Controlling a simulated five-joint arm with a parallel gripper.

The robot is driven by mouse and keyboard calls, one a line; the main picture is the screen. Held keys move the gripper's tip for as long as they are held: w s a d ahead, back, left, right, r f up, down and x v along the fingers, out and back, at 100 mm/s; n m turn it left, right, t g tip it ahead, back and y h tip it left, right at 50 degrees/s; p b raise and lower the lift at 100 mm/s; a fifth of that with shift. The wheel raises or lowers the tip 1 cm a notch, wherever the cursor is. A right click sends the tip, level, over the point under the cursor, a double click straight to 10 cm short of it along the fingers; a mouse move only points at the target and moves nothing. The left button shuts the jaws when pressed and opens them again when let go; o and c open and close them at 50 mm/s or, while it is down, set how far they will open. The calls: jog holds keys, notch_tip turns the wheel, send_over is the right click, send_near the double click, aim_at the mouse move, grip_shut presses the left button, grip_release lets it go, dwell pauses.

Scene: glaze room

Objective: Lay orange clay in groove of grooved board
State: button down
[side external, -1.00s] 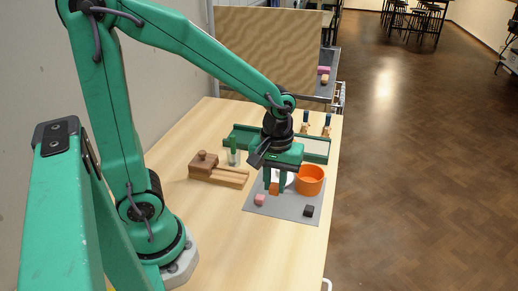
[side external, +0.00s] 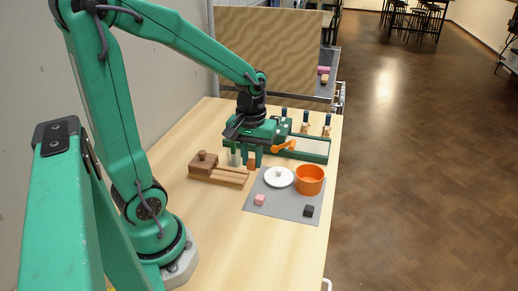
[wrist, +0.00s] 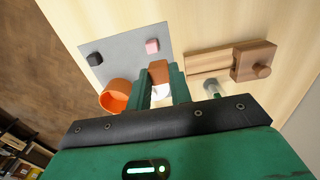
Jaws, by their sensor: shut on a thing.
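My gripper (side external: 252,165) is shut on the orange clay (side external: 251,160), a small orange-brown block held between the fingertips. It hangs above the table, just right of and behind the right end of the grooved board. In the wrist view the clay (wrist: 159,71) shows between the two green fingers. The grooved board (side external: 234,177) is wooden, with a long groove and a knobbed wooden block (side external: 203,161) at its left end. In the wrist view the board (wrist: 207,61) lies right of the clay, apart from it. The exact height of the clay is hard to tell.
A grey mat (side external: 270,204) holds a pink block (side external: 259,200), a black block (side external: 309,211), an orange cup (side external: 309,180) and a white knobbed lid (side external: 279,178). A green-topped bottle (side external: 234,155) stands close left of my gripper. A green tray (side external: 316,157) lies behind.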

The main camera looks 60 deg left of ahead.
send_over(234, 176)
notch_tip(234, 176, down, 7)
jog(key=shift+r, duration=0.1)
dwell(0.3)
jog(key=shift+f, duration=2.05)
jog(key=shift+f, duration=0.15)
jog(key=c, duration=1.3)
grip_release()
jog(key=shift+o, duration=0.2)
jog(key=shift+r, duration=0.2)
notch_tip(234, 176, up, 12)
